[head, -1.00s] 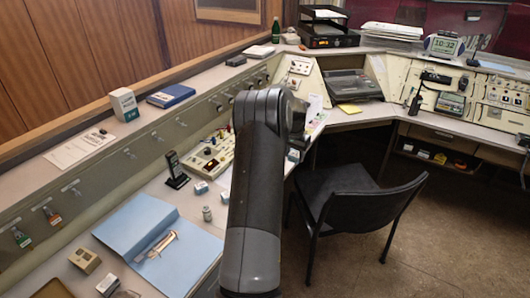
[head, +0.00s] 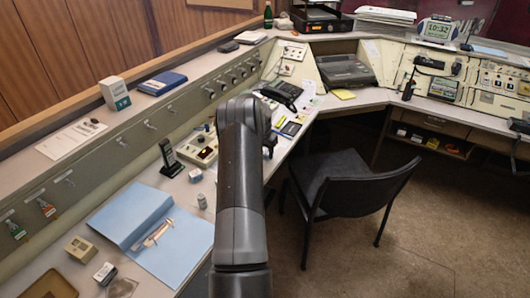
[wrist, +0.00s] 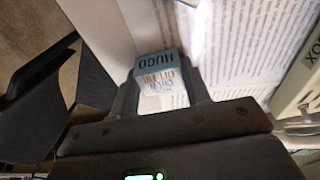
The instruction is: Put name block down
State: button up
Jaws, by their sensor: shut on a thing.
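The name block (wrist: 157,68) is in the wrist view, with a blue-grey face lettered HUGO and a pale face with more writing. My gripper (wrist: 163,84) is shut on it, one finger on each side. The block is over or near the pale desk top; I cannot tell whether it touches. A small pale block (head: 195,175) stands on the left desk beside the black handset stand (head: 170,160).
Printed sheets (wrist: 240,45) lie near the held block. A blue folder (head: 180,250), a small jar (head: 202,201) and a black telephone (head: 282,93) are on the desk. The black chair (head: 345,185) stands right of my arm, with open floor beyond it.

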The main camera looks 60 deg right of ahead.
jog(key=o, duration=1)
jog(key=shift+f, duration=0.1)
jog(key=r, duration=0.4)
jog(key=a+r, duration=0.1)
jog(key=r, duration=0.7)
jog(key=shift+a+r, duration=0.15)
jog(key=shift+a, duration=0.25)
